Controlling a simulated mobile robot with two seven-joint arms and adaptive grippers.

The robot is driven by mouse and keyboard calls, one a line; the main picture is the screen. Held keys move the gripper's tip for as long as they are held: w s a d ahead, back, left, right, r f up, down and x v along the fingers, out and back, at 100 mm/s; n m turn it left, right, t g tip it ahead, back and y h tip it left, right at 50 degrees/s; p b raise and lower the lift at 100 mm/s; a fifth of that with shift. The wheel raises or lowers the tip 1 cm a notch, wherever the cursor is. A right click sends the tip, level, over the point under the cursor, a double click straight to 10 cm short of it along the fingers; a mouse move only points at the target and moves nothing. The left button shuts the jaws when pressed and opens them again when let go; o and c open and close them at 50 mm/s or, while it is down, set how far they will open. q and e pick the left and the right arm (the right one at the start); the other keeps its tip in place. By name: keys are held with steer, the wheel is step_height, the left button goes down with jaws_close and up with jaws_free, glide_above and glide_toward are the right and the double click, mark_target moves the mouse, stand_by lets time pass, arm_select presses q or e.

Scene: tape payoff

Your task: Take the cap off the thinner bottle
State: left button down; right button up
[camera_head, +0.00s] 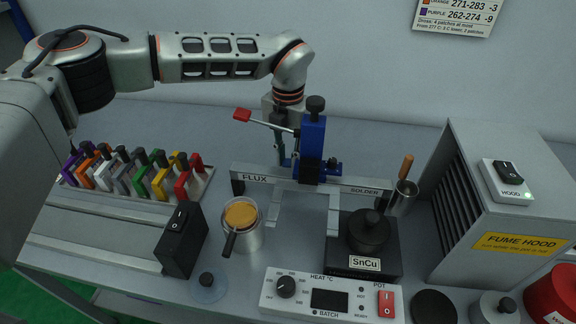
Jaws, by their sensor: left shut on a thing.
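No bottle with a readable thinner label shows. My left gripper (282,158) points down behind the rail marked FLUX and SOLDER, close to the left of the blue clamp unit (313,145). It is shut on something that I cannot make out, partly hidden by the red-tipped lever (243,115). My right gripper is out of view.
A rack (205,180) of coloured clips stands at the left. A cup with orange-brown content (241,213), a black switch box (180,240), the SnCu pot (368,232) and the heat panel (330,297) fill the front. The fume hood (500,215) blocks the right.

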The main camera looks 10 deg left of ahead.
mark_target(288, 162)
arm_select(q)
steer(key=shift+f, duration=1.5)
steer(key=shift+f, duration=0.2)
steer(key=c, duration=1.8)
jaws_free()
steer(key=shift+c, duration=0.2)
steer(key=shift+r, duration=0.1)
